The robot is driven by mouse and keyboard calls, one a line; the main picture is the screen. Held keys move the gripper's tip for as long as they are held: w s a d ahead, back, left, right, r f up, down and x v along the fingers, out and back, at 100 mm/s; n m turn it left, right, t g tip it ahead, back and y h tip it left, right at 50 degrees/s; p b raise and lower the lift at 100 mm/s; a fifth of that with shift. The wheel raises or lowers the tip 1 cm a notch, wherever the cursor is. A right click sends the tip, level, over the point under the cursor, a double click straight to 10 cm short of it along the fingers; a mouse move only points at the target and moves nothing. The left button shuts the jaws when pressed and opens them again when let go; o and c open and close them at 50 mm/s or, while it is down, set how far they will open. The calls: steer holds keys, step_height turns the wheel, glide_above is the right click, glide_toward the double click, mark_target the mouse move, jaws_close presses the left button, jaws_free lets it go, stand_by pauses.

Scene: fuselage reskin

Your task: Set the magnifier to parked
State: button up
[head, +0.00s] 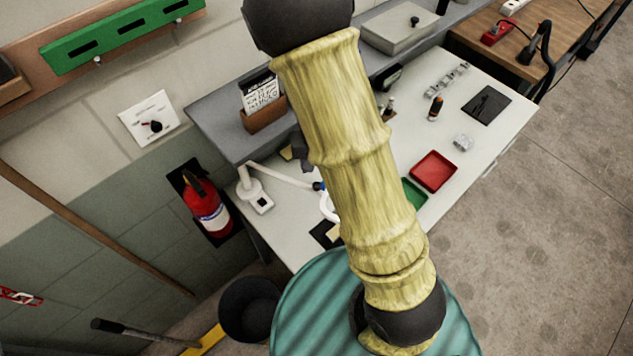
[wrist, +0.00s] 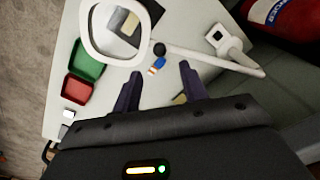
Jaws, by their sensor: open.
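The magnifier is a white ring (wrist: 91,36) on a thin white arm (wrist: 215,61) that runs to a white base (wrist: 222,38) in the wrist view. In the head view its base (head: 262,202) stands at the bench's left side, and its ring (head: 327,208) is partly hidden by my arm. A black knob (wrist: 158,48) sits where ring and arm meet. My gripper (wrist: 160,70) is open, its two dark fingers pointing toward the knob and arm. A small blue, white and orange item (wrist: 155,66) shows between the fingertips; I cannot tell whether it belongs to the magnifier.
A red tray (head: 433,171) and a green tray (head: 414,194) lie on the bench, right of my arm. A card holder (head: 263,112) stands on the grey shelf behind. A fire extinguisher (head: 207,207) hangs on the wall at left. The bench's right part holds small items with clear room between.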

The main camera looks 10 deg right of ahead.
step_height(320, 180, down, 9)
steer(key=shift+d, duration=0.1)
stand_by(0.3)
jaws_close()
